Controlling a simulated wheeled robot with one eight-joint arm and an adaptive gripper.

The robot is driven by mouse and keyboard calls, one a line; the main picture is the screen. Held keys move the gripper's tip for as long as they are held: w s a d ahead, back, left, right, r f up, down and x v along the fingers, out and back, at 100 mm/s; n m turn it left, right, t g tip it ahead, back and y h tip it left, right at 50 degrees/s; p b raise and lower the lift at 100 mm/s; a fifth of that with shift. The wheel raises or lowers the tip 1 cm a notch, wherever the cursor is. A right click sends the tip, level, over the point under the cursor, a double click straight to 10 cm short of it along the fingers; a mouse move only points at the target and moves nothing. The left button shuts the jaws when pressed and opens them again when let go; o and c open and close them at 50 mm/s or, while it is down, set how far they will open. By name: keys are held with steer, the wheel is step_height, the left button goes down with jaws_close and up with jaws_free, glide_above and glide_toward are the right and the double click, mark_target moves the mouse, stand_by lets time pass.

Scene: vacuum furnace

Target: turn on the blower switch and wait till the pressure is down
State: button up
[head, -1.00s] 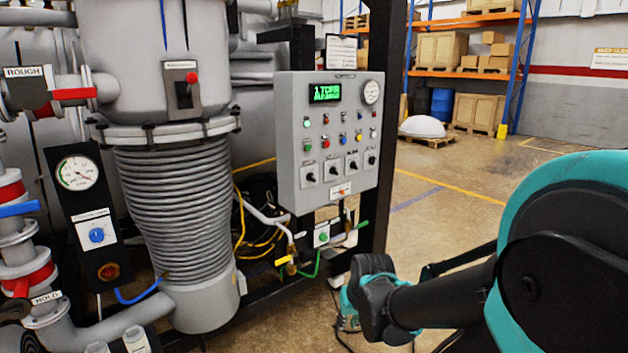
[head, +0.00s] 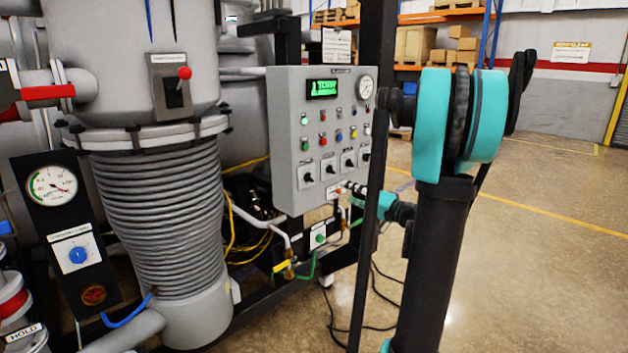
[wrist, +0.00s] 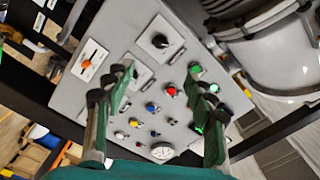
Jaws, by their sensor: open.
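The grey control panel (head: 285,150) carries a row of black rotary switches on white plates low on its face, such as the leftmost switch (head: 307,177). Their labels are too small to read, so I cannot tell which is the blower switch. The display (head: 322,88) shows green text starting "1 TORR". My gripper (head: 348,188) is at the panel's lower right, partly hidden by a dark post. In the wrist view my gripper (wrist: 160,82) is open and empty, its fingers spread before the panel. One rotary switch (wrist: 160,41) shows clear of them; the left finger partly covers another plate.
A dark upright post (head: 372,150) stands between the head camera and my gripper. A round gauge (head: 365,87) and several coloured buttons and lamps are on the panel. A ribbed grey column (head: 160,220) stands left. The floor (head: 530,260) at right is open.

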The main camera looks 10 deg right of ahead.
mark_target(312, 179)
steer(key=x, duration=1.7)
steer(key=shift+w, duration=0.1)
steer(key=c, duration=1.2)
